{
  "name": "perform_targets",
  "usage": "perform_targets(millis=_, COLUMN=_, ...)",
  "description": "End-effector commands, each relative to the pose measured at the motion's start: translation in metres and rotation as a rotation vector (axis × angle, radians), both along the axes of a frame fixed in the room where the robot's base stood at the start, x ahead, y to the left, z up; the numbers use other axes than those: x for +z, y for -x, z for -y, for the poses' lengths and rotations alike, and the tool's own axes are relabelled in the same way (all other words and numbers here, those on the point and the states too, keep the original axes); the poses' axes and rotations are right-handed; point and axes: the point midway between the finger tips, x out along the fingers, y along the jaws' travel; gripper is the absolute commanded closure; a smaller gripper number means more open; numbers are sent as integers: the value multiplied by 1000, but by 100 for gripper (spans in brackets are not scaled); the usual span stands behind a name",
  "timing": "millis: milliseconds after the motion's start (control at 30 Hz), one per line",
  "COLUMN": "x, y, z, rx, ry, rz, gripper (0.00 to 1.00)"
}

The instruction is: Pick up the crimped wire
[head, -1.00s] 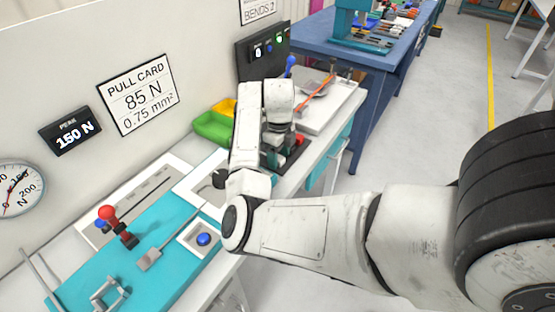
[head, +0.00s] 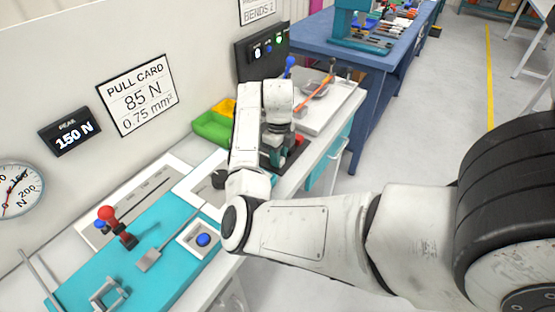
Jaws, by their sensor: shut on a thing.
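My gripper (head: 273,158) points down at the end of my white arm, over a dark base with a red part (head: 297,141) at the far end of the bench. Only its upper part shows clearly. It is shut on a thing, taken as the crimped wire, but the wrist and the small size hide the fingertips. I cannot make out the wire itself.
Green and yellow bins (head: 213,128) stand left of my wrist by the wall. A teal mat (head: 150,265) with a red-knobbed lever (head: 117,225) and a blue button (head: 203,239) lies nearer.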

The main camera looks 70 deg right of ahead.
Motion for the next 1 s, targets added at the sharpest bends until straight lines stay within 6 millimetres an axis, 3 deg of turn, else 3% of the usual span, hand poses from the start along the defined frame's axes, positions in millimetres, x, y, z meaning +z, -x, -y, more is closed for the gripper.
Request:
perform_targets(millis=267, x=10, y=0, z=0, rx=-1, ry=1, rz=1, gripper=100)
perform_targets(millis=433, x=33, y=0, z=1, rx=-3, ry=3, rz=3, gripper=100)
perform_targets(millis=567, x=55, y=17, z=-11, rx=-4, ry=4, rz=4, gripper=100)
perform_targets(millis=733, x=98, y=41, z=-29, rx=-5, ry=0, rz=8, gripper=100)
perform_targets(millis=1000, x=118, y=93, z=-60, rx=-4, ry=1, rz=4, gripper=100)
